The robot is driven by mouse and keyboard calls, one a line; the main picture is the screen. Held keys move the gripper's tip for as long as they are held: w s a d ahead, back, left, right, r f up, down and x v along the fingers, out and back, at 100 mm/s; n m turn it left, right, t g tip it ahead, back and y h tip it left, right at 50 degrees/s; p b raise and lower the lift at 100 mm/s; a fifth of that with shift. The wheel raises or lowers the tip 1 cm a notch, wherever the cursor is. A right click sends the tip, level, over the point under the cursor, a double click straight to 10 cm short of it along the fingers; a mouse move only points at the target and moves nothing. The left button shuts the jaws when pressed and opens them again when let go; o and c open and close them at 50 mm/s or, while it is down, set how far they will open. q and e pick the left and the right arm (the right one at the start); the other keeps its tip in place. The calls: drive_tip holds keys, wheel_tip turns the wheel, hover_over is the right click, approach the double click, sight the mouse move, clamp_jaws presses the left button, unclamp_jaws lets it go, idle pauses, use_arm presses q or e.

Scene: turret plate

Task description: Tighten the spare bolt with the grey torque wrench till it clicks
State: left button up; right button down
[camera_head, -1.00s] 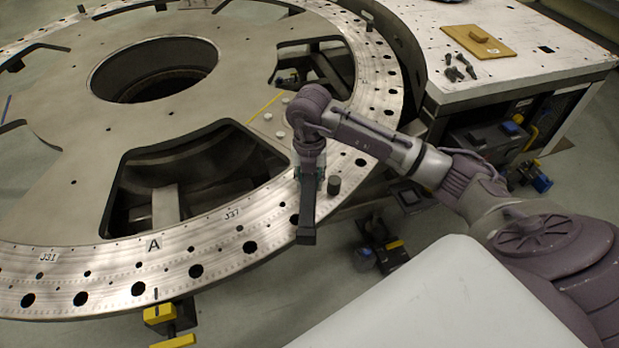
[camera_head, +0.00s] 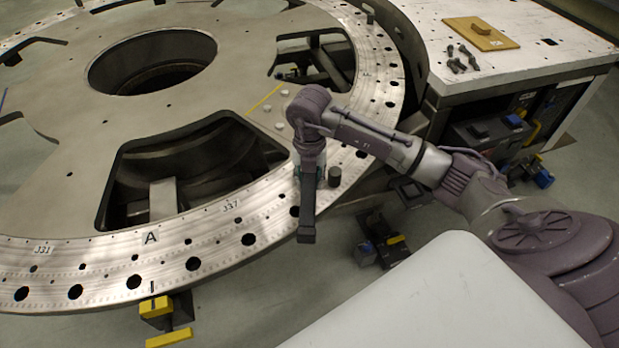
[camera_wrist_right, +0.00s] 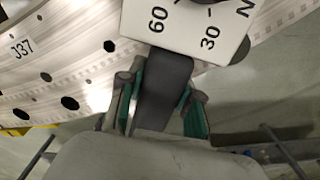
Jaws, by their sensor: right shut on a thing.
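My right gripper (camera_head: 308,172) is shut on the dark handle of the torque wrench (camera_head: 307,215), over the near rim of the turret plate. In the right wrist view the dark grey handle (camera_wrist_right: 163,88) lies between the green-padded fingers of my right gripper (camera_wrist_right: 161,100). Beyond it is a white face (camera_wrist_right: 180,28) printed 60, 30 and N. Whether the wrench sits on a bolt is hidden. My left gripper is not in view.
The big ring-shaped turret plate (camera_head: 60,185) has open cutouts and many rim holes. Several pale bolt heads (camera_head: 280,126) sit inward of my gripper. A white table (camera_head: 560,70) at right holds loose dark bolts (camera_head: 460,60) and a wooden board (camera_head: 482,34). Yellow-topped supports (camera_head: 157,306) stand below.

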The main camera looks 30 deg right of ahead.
drive_tip(key=shift+s+a, duration=0.2)
drive_tip(key=shift+s, duration=0.1)
idle(0.4)
idle(0.5)
drive_tip(key=shift+f+b, duration=0.55)
idle(1.2)
drive_tip(key=shift+w, duration=0.1)
idle(0.4)
drive_tip(key=shift+w+a+m, duration=0.6)
drive_tip(key=shift+w+a, duration=0.2)
drive_tip(key=shift+a, duration=0.25)
drive_tip(key=shift+w+a+m, duration=0.6)
drive_tip(key=shift+w+a, duration=0.25)
drive_tip(key=shift+a, duration=0.05)
drive_tip(key=shift+w+a+f+m+b, duration=0.1)
drive_tip(key=shift+w+a+m+b, duration=0.35)
drive_tip(key=shift+w+a, duration=0.45)
drive_tip(key=shift+w+a+m+b, duration=0.15)
drive_tip(key=shift+w+a+m, duration=0.2)
drive_tip(key=shift+w, duration=0.2)
drive_tip(key=shift+w+a+m+b, duration=0.15)
drive_tip(key=shift+w+a+m, duration=0.2)
drive_tip(key=shift+w, duration=0.15)
